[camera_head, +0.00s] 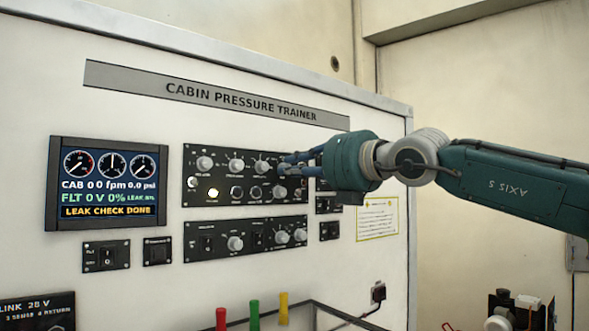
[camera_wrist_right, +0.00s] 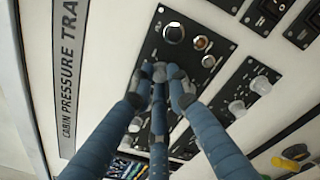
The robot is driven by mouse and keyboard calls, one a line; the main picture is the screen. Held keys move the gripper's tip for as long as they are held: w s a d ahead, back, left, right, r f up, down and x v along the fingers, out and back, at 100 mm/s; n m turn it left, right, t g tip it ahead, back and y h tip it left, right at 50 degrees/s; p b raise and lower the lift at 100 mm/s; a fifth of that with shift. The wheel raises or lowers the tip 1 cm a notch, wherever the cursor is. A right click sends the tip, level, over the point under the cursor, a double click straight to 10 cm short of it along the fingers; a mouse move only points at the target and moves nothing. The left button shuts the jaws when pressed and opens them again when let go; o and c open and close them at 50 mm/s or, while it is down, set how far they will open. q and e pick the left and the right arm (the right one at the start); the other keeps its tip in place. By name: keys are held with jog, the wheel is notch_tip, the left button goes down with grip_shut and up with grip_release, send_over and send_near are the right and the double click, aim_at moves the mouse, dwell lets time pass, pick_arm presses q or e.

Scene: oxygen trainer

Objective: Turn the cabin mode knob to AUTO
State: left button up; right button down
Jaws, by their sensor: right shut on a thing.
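The upper black control panel (camera_head: 225,178) carries a row of grey knobs, under the title strip CABIN PRESSURE TRAINER. My right gripper (camera_head: 285,164) comes in from the right at the right end of that row. In the right wrist view its blue, grey-tipped fingers (camera_wrist_right: 162,74) are closed together on a knob of the upper panel (camera_wrist_right: 165,55). The fingers mostly hide that knob, so its pointer cannot be read. The labels are too small to read, so I cannot confirm it is the cabin mode knob. My left gripper is not in view.
A display (camera_head: 108,184) on the left reads LEAK CHECK DONE. A lower panel (camera_head: 215,253) with knobs and switches sits close below. Red (camera_head: 221,318), green and yellow handles stand at the bottom. Small switch panels lie partly behind my right gripper.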

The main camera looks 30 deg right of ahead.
jog(key=shift+f+n, duration=0.2)
jog(key=shift+n, duration=0.1)
jog(key=shift+n+h, duration=0.5)
jog(key=shift+n, duration=8.8)
jog(key=c, duration=1.7)
grip_release()
jog(key=shift+r, duration=0.1)
